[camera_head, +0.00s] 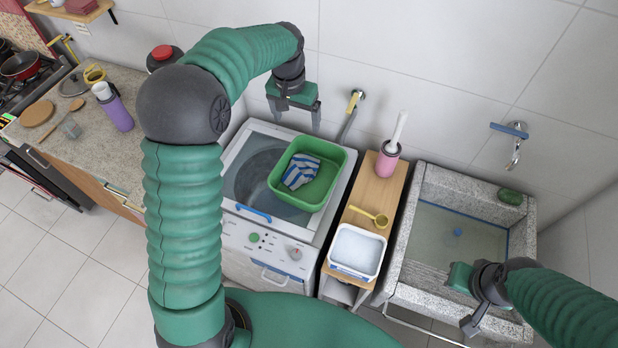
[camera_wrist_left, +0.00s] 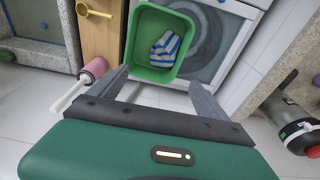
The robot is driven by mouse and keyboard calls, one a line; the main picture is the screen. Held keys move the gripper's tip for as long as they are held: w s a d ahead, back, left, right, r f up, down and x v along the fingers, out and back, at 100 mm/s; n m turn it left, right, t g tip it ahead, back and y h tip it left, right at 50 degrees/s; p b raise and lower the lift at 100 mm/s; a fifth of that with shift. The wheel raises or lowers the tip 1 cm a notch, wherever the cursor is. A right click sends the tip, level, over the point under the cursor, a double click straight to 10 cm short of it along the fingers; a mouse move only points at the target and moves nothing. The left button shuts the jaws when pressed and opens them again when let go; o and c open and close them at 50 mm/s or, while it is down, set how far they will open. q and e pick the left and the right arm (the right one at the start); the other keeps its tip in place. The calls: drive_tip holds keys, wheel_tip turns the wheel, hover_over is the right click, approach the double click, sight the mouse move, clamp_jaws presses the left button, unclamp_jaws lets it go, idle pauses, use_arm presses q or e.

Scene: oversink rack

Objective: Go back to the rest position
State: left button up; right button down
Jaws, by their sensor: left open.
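My left gripper (camera_head: 296,112) is open and empty, raised above the back of the washing machine, near the wall. In the left wrist view its two fingers (camera_wrist_left: 160,88) stand apart with nothing between them. Below it, a green basin (camera_head: 328,163) holding a blue-and-white striped cloth (camera_head: 300,172) sits on the washing machine (camera_head: 233,148). The basin also shows in the left wrist view (camera_wrist_left: 133,62). My right gripper (camera_head: 468,300) is low at the front of the stone sink; whether its jaws are open cannot be told.
A wooden stand (camera_head: 378,190) holds a pink-based brush (camera_head: 387,158), a yellow scoop (camera_head: 370,217) and a white tub (camera_head: 340,262). The stone sink (camera_head: 428,188) holds water. A counter (camera_head: 93,158) with a purple bottle (camera_head: 118,113) is at left. A wall tap (camera_head: 352,105) is close to my left gripper.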

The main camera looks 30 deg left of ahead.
use_arm(q)
drive_tip(key=s+d+f+b, duration=0.4)
drive_tip(key=s+f, duration=0.4)
drive_tip(key=s, duration=0.3)
drive_tip(key=s+d+f+t+b, duration=0.1)
drive_tip(key=s+d+f+b, duration=0.4)
drive_tip(key=s+f, duration=0.3)
drive_tip(key=s, duration=0.2)
drive_tip(key=shift+s+d+f+m, duration=0.2)
drive_tip(key=shift+s+m, duration=0.1)
drive_tip(key=shift+s, duration=0.1)
drive_tip(key=shift+w+a, duration=0.1)
drive_tip(key=shift+a, duration=0.05)
